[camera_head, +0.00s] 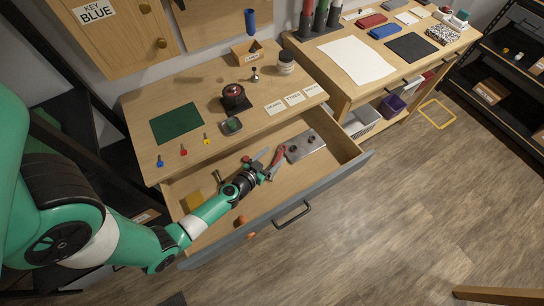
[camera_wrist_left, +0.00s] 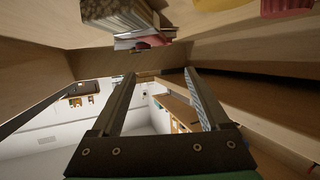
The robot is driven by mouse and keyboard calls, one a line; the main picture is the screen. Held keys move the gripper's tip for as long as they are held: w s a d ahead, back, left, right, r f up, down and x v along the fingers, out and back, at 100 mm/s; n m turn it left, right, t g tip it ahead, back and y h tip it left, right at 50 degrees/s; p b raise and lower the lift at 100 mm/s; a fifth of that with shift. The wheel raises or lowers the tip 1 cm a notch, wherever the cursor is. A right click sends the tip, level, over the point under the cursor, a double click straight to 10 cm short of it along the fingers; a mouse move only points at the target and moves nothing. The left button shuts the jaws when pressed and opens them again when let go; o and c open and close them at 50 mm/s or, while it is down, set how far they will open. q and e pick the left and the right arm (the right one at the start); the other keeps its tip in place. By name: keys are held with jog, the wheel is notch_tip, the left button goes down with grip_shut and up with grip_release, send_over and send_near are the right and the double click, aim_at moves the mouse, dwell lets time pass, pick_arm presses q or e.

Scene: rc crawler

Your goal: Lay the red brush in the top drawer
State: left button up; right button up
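The top drawer (camera_head: 345,152) stands pulled out below the workbench. My left gripper (camera_head: 268,172) is over the drawer's middle. In the left wrist view its two fingers (camera_wrist_left: 160,100) are apart with nothing between them. A red elongated thing (camera_head: 279,156) lies in the drawer just beyond the fingertips. I cannot tell whether it is the red brush or another red-handled tool, or whether the gripper touches it. No other thing is clearly a red brush. My right gripper is not in view.
The drawer also holds a grey metal plate (camera_head: 305,146), a yellow block (camera_head: 193,201) and small orange pieces (camera_head: 241,220). On the bench are a green mat (camera_head: 177,123), a dark red round device (camera_head: 233,92), a jar (camera_head: 286,63) and several keys. The drawer's front right is clear.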

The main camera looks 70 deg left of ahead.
pick_arm(q)
jog(key=shift+r, duration=0.25)
jog(key=shift+s+d+r+p, duration=0.3)
jog(key=shift+s+r+p, duration=0.15)
jog(key=shift+r+p, duration=0.3)
jog(key=p+v, duration=0.1)
jog(key=v, duration=0.9)
jog(key=shift+s+d, duration=0.25)
jog(key=shift+s, duration=0.1)
jog(key=shift+f, duration=0.1)
